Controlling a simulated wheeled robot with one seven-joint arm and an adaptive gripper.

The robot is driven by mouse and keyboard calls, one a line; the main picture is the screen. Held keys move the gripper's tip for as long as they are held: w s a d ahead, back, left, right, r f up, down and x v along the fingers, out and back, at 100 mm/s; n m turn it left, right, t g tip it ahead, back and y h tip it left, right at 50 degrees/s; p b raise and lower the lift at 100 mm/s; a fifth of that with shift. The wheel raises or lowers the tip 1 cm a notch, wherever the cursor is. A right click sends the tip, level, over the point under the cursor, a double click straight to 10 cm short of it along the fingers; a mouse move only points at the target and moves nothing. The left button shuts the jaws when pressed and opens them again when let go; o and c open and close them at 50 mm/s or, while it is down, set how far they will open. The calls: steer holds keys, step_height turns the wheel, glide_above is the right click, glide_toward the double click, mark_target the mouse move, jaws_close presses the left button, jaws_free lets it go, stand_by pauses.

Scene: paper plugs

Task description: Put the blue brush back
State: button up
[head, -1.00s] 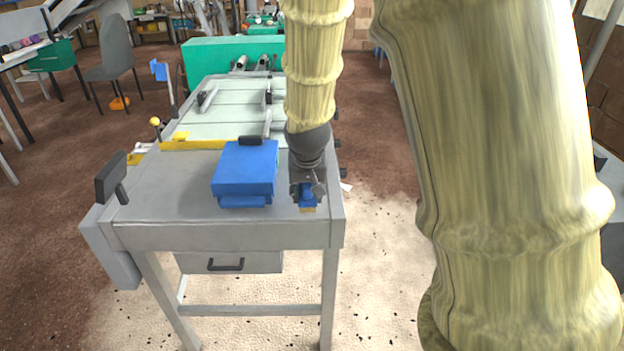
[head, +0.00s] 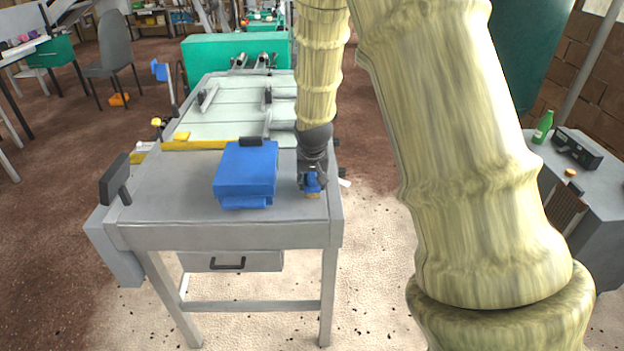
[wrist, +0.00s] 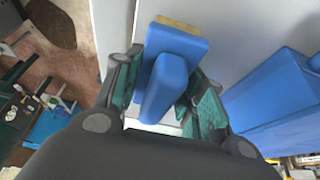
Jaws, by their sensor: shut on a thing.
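The blue brush (wrist: 165,85) has a blue handle and block with a tan bristle edge. It sits between the two fingers of my gripper (wrist: 160,105) in the wrist view, and the fingers are shut on it. In the head view my gripper (head: 311,180) points down at the right side of the grey workbench (head: 170,215), with the brush (head: 312,186) at its tip, bristles low. I cannot tell whether the bristles touch the bench top.
A blue box (head: 246,172) with a black part on top stands on the bench, just left of my gripper. A black handle (head: 116,180) is at the bench's left corner. A side table (head: 597,190) at right holds a green bottle (head: 543,127) and a radio (head: 578,148).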

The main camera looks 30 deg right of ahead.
steer(key=shift+f, duration=0.4)
steer(key=o, duration=1)
steer(key=shift+f, duration=0.15)
steer(key=shift+b+v, duration=0.8)
steer(key=shift+v, duration=5.35)
